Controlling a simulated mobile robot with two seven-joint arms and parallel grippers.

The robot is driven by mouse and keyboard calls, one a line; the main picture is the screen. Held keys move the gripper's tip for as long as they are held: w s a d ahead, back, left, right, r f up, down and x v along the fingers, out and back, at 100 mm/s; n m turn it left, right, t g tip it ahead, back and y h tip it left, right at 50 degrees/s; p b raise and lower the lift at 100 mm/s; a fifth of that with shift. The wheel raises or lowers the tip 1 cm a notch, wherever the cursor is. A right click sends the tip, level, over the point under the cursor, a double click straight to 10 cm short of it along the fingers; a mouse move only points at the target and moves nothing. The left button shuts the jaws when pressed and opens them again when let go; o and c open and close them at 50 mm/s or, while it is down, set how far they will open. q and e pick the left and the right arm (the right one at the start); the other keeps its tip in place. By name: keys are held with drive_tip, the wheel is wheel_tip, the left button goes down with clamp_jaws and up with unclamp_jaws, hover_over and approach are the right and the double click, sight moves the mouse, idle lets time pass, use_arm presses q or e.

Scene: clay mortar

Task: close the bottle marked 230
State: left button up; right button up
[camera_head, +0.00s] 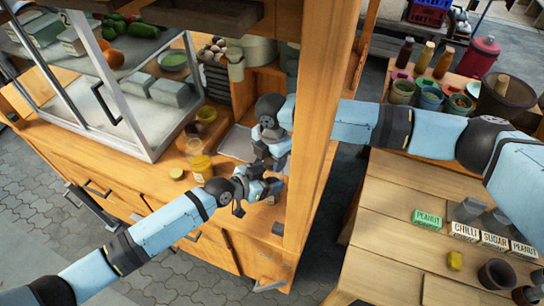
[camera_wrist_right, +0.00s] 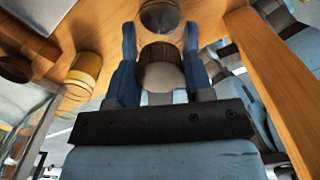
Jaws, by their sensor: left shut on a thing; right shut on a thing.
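My left gripper (camera_head: 252,186) is shut on a small dark, glassy object that looks like the bottle (camera_head: 272,190), at the front edge of the wooden counter. No number can be read on it. My right gripper (camera_head: 270,164) is above and close to the left one, pointing down. In the right wrist view, the right gripper (camera_wrist_right: 160,50) is shut on a round dark brown cap (camera_wrist_right: 160,53) with a pale middle. A round glassy shape (camera_wrist_right: 160,16) shows just beyond the cap. Whether the cap touches the bottle cannot be told.
A yellow jar (camera_head: 200,166) stands on the counter left of my grippers, with a yellow-green lid (camera_head: 177,174) beside it. A glass display case (camera_head: 140,90) is at left. A wooden post (camera_head: 322,110) stands close to my right forearm. A table with several spice boxes (camera_head: 463,232) is at right.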

drive_tip(key=m, duration=0.3)
drive_tip(key=shift+s, duration=0.1)
drive_tip(key=m, duration=0.3)
drive_tip(key=shift+m, duration=0.4)
drive_tip(key=o, duration=1)
